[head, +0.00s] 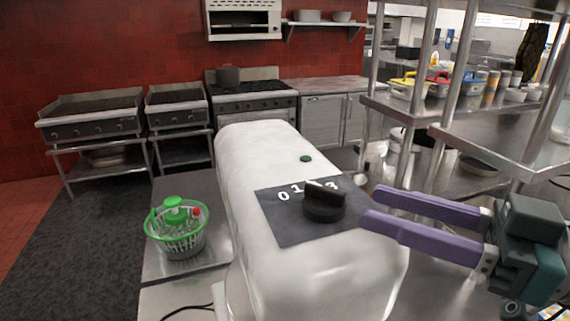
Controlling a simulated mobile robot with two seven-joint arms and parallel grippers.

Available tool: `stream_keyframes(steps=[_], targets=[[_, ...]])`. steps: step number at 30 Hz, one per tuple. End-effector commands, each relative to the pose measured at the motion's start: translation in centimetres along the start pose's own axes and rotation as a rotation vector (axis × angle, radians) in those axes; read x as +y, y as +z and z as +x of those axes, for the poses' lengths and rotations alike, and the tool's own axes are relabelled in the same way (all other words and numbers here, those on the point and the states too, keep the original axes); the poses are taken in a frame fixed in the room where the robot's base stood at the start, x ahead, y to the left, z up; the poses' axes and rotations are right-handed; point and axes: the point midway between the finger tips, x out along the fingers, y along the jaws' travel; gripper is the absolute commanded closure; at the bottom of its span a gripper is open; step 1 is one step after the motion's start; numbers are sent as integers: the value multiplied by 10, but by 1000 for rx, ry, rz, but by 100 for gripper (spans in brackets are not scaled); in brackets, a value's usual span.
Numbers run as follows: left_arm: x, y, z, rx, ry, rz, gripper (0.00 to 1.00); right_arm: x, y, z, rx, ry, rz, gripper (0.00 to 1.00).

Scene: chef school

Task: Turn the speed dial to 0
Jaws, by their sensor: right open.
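The black speed dial (323,204) sits on a dark panel (285,228) on top of a large white mixer (253,165). White digits 0 and 1 show at the panel's far left edge, and a 3 shows to the right. The dial's raised grip covers the digit between them. The grip's pointing end is hard to tell. My right gripper (369,206) has two purple fingers, spread apart and empty. Its fingertips are just right of the dial, not around it. My left gripper is not in view.
A green salad spinner (178,230) stands on the steel table left of the mixer. A small green button (306,158) is on the mixer behind the panel. Steel shelving (480,137) with containers stands close on the right. Stoves and grills line the red wall.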

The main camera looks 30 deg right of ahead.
Motion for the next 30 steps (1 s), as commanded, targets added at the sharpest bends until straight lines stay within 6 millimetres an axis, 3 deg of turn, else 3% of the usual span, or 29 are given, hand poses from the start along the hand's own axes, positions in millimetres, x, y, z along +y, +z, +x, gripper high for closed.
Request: stream_keyframes(steps=[3,9,30], targets=[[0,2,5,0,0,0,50,0,2,-16,-3,0,1,56],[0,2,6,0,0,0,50,0,0,-28,-1,-1,0,56],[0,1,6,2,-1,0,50,0,0,-29,0,0,0,56]])
